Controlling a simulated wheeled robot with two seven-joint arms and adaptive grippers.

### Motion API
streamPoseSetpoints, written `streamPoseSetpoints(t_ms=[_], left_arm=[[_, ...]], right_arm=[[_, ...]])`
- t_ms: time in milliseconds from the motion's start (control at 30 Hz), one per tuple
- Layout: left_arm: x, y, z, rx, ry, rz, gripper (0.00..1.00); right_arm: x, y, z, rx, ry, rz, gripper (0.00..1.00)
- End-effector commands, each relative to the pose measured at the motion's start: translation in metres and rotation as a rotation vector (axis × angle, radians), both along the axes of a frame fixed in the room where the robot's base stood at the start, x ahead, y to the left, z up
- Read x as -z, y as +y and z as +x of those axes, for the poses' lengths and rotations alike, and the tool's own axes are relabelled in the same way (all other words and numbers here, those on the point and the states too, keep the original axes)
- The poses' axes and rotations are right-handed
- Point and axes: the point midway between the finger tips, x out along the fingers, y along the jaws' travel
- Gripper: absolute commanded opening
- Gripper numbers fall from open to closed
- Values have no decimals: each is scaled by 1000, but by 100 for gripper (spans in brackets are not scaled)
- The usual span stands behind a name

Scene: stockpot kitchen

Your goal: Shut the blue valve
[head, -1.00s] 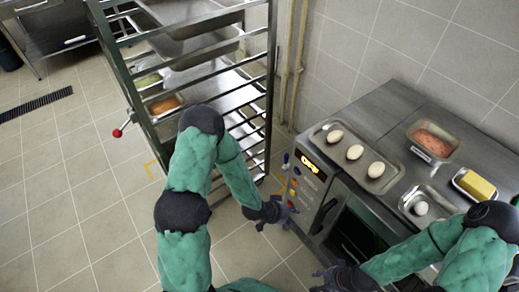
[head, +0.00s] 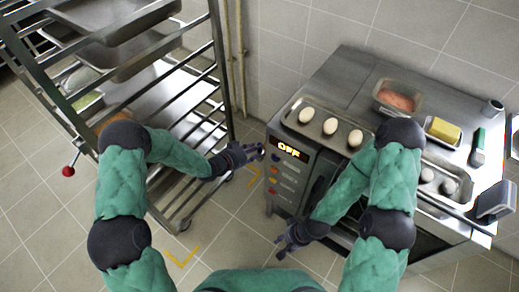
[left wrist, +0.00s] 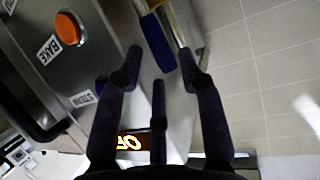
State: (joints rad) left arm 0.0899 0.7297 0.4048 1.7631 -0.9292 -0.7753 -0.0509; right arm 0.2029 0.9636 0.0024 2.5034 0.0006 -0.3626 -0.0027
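The blue valve handle (left wrist: 157,42) shows in the left wrist view as a flat blue paddle beside the oven's side wall, near a brass-coloured pipe part. My left gripper (left wrist: 160,66) is open, with its fingertips on either side of the paddle's near end. I cannot tell whether any finger touches it. In the head view my left gripper (head: 254,151) is at the oven's left front corner, and I cannot make out the valve there. My right gripper (head: 290,240) looks open and empty, low in front of the oven.
The oven (head: 285,184) has a display (head: 292,151) reading OFF above coloured knobs. On top are a tray of eggs (head: 318,130), a pan of pink food (head: 397,97) and a yellow block (head: 443,131). A metal rack (head: 218,70) stands close to my left arm. Pipes run up the wall.

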Motion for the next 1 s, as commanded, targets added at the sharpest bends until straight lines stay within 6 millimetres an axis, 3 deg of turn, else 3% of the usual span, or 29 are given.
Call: streamPoseSetpoints(t_ms=[233,633,767,800,1000], left_arm=[[13,-21,18,1,0,0,38],[14,-25,23,-1,0,0,38],[14,-25,23,-1,0,0,4],[14,-25,23,-1,0,0,0],[14,-25,22,-1,2,-2,0]], right_arm=[[11,0,0,0,0,0,40],[12,0,0,0,0,0,40],[12,0,0,0,0,0,40],[12,0,0,0,0,0,40],[12,0,0,0,0,0,40]])
